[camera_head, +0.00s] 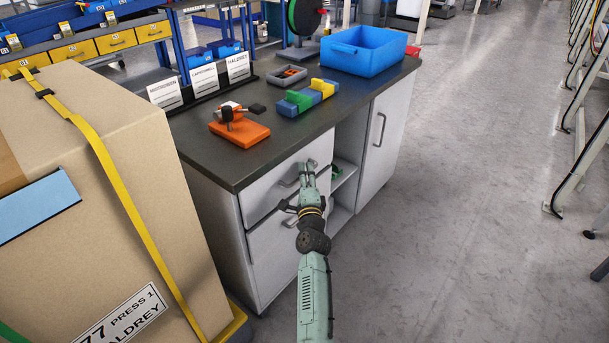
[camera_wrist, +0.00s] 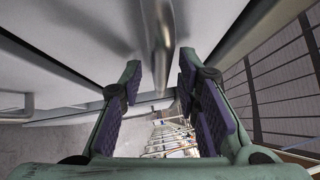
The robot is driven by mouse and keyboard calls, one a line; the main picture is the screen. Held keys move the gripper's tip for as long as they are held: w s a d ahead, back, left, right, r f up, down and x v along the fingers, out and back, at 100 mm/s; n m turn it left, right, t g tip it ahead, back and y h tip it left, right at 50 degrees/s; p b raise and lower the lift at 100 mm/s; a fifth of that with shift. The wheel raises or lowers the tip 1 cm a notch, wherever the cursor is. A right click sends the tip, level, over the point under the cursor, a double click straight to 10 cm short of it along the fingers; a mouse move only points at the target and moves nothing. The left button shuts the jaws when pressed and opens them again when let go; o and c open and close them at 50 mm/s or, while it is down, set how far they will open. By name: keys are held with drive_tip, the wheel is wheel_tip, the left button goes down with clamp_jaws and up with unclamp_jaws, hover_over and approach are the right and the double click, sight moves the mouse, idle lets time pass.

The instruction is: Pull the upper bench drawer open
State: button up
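The bench's upper drawer (camera_head: 262,198) has a pale grey front below the dark worktop and looks closed, level with the cabinet face. Its metal handle (camera_head: 288,182) is partly hidden by my gripper (camera_head: 308,172). In the wrist view my gripper (camera_wrist: 160,78) is open, with purple pads on both fingers. A metal handle bar (camera_wrist: 158,40) runs between the fingers in that picture, with visible space on each side. I cannot tell whether either pad touches it.
A lower drawer (camera_head: 268,262) is under the upper one. An open shelf and a cabinet door (camera_head: 378,145) are to the right. A large strapped carton (camera_head: 95,190) stands close at left. An orange fixture (camera_head: 238,130) and blue bin (camera_head: 364,50) sit on top.

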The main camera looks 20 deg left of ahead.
drive_tip(key=shift+w, duration=0.1)
drive_tip(key=shift+c, duration=0.4)
clamp_jaws()
drive_tip(key=shift+a, duration=0.1)
idle(0.4)
